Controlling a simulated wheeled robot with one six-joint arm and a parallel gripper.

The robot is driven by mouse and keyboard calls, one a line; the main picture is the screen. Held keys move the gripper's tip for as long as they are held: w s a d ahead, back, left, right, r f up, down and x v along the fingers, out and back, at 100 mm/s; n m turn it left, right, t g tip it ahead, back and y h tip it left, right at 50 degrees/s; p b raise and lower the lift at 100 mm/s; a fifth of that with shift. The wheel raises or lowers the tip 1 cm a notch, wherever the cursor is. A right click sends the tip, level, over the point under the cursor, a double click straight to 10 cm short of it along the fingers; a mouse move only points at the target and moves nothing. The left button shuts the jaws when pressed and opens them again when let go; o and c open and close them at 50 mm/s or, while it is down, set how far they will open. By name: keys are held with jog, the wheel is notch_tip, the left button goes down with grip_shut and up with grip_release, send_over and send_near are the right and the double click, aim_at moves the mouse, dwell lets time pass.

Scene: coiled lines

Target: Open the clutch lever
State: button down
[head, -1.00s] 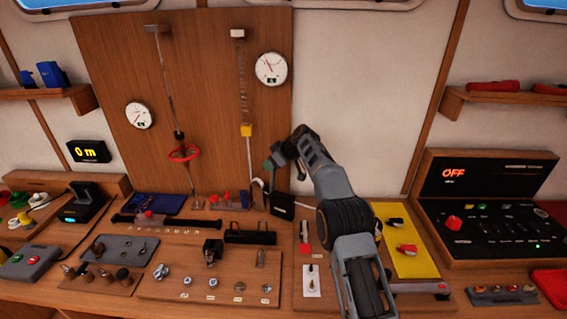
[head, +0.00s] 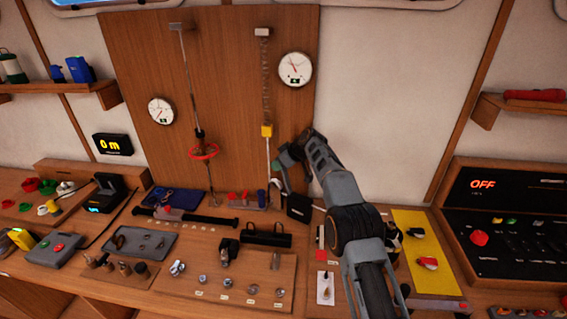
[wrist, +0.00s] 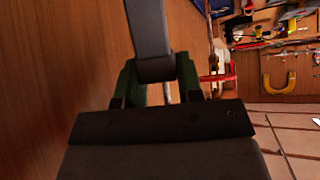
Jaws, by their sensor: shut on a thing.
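A black clutch body (head: 300,207) stands on the bench at the foot of the wooden board. A pale curved piece (head: 276,184) shows at its left, just below my gripper (head: 283,168). In the wrist view a grey lever-like bar (wrist: 149,30) comes down from the top edge and its end sits between the green fingers of my gripper (wrist: 157,82). My gripper is shut on this bar, which I take to be the clutch lever. Its far end is outside the wrist view, and its angle at the body is hard to tell in the head view.
The wooden board (head: 222,90) rises close behind, with a red ring (head: 203,152) and a yellow block (head: 266,131) on hanging lines. A black holder (head: 266,236) and several small fittings lie in front. A yellow panel (head: 413,235) is at the right.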

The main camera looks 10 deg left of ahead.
jog(key=shift+s+a+f, duration=0.15)
jog(key=shift+a+f, duration=0.1)
jog(key=shift+f, duration=0.15)
jog(key=c, duration=1.1)
grip_release()
jog(key=shift+a+f, duration=0.1)
jog(key=shift+a, duration=0.05)
jog(key=shift+o, duration=0.6)
jog(key=shift+w+a+f, duration=0.1)
jog(key=shift+w+a, duration=0.1)
jog(key=shift+a, duration=0.1)
jog(key=shift+o, duration=0.9)
jog(key=shift+d, duration=0.1)
jog(key=shift+o, duration=0.2)
jog(key=shift+d+r, duration=0.3)
jog(key=shift+d, duration=0.1)
jog(key=b+v, duration=0.4)
jog(key=v, duration=0.9)
jog(key=shift+d+r, duration=0.3)
